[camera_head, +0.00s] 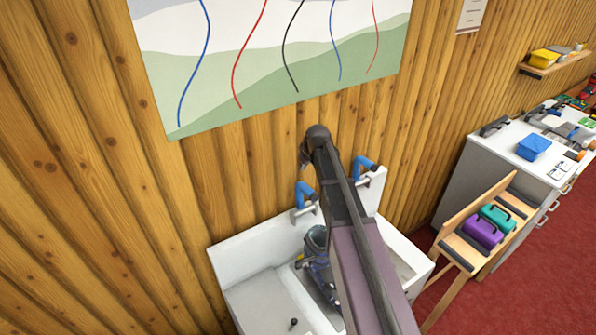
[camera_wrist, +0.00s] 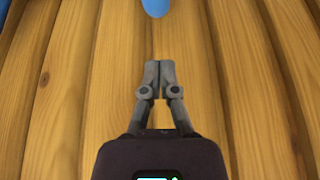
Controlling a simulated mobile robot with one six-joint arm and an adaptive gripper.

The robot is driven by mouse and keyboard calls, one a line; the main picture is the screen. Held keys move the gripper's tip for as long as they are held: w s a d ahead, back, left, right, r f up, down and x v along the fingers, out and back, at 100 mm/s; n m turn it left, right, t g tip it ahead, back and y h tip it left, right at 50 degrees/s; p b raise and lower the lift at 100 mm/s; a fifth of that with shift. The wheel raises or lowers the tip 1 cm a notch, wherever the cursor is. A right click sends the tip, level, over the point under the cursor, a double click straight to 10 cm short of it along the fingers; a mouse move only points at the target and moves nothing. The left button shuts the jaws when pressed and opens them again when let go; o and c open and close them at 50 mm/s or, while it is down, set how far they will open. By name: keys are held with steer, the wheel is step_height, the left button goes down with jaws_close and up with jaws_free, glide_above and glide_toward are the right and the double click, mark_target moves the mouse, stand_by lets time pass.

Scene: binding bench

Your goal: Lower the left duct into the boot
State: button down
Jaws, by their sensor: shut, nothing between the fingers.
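Two blue bent pipes stand at the back of the white basin, a left one (camera_head: 305,194) and a right one (camera_head: 363,164); I take the left one to be the left duct. A grey and blue object (camera_head: 318,262) sits in the basin, partly hidden by my arm; I cannot tell whether it is the boot. My gripper (camera_wrist: 159,68) is shut and empty in front of the plank wall. A blue rounded end (camera_wrist: 155,6) shows beyond the fingertips at the top edge of the wrist view, apart from them. I cannot tell which thing it belongs to.
The white basin (camera_head: 232,262) stands against the wooden wall (camera_head: 130,200). A picture with coloured curved lines (camera_head: 215,110) hangs above. To the right are a wooden stand (camera_head: 462,247) with purple and teal cases and a white cabinet (camera_head: 480,170). Red floor lies open at lower right.

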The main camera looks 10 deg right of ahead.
steer(key=shift+w+r, duration=0.15)
steer(key=shift+w, duration=0.1)
stand_by(0.3)
steer(key=b+x, duration=0.9)
steer(key=x, duration=0.1)
stand_by(0.5)
